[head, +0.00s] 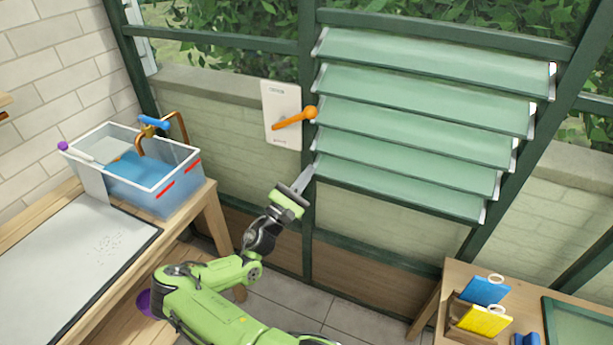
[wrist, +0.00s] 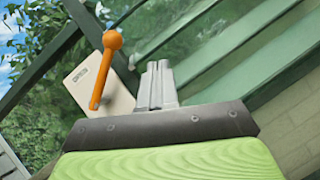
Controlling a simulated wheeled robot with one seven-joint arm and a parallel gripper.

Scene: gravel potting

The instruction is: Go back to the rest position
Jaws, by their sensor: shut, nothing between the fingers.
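My gripper (head: 303,180) is at the end of my green arm, raised in front of the window wall, below the white plate and the louvres. Its fingers are together and empty. In the wrist view my gripper (wrist: 158,72) points up past an orange lever. The orange lever (head: 295,118) sits on the white plate (head: 283,132), with its ball end up to the right. The lever (wrist: 107,65) and plate (wrist: 115,92) show left of the fingers in the wrist view. I cannot tell the exact gap, but the fingers look apart from the lever.
Green louvre slats (head: 425,105) hang tilted right of the lever. A clear bin (head: 170,195) with blue contents and a tap stands on the left bench (head: 208,205). The right bench (head: 453,275) holds blue and yellow cards (head: 485,318). Tiled floor (head: 350,315) lies between.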

